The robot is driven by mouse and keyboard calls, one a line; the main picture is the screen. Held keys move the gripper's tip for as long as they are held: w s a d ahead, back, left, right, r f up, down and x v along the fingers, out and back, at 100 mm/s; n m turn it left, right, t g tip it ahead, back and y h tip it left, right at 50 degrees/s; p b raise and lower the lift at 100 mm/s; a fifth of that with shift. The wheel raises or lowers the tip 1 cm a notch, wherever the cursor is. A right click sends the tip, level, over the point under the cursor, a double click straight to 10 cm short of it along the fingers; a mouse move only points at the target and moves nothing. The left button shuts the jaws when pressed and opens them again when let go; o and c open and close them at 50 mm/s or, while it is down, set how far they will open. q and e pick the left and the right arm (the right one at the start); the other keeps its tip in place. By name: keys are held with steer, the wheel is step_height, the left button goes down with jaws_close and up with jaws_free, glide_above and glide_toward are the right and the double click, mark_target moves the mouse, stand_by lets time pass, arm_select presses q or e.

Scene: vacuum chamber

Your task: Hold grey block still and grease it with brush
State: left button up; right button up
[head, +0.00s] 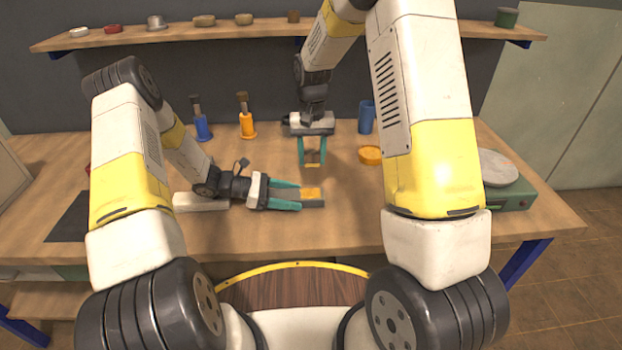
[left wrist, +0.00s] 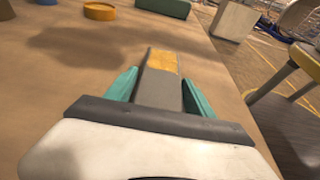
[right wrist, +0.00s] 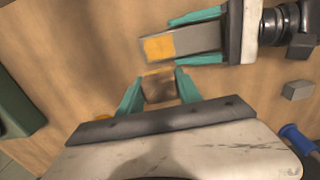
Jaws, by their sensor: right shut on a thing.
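The grey block (head: 315,203) lies above the table front, its upper face partly covered in yellow-orange. My left gripper (head: 293,195) has its teal fingers on either side of the block. The left wrist view shows the block (left wrist: 161,92) between them, but I cannot tell whether both fingers press on it. My right gripper (head: 312,152) points down just behind the block, shut on a brown brush (right wrist: 158,88) with a yellowish tip. The brush tip is close to the block in the right wrist view (right wrist: 190,41); contact is unclear.
A round orange tin (head: 370,155) and a blue cup (head: 366,117) stand right of my right gripper. A blue holder (head: 202,131) and an orange holder (head: 247,128) stand at the back left. A green scale (head: 512,196) is at the right end. A shelf runs above.

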arm_select(q)
steer(key=shift+o, duration=1.1)
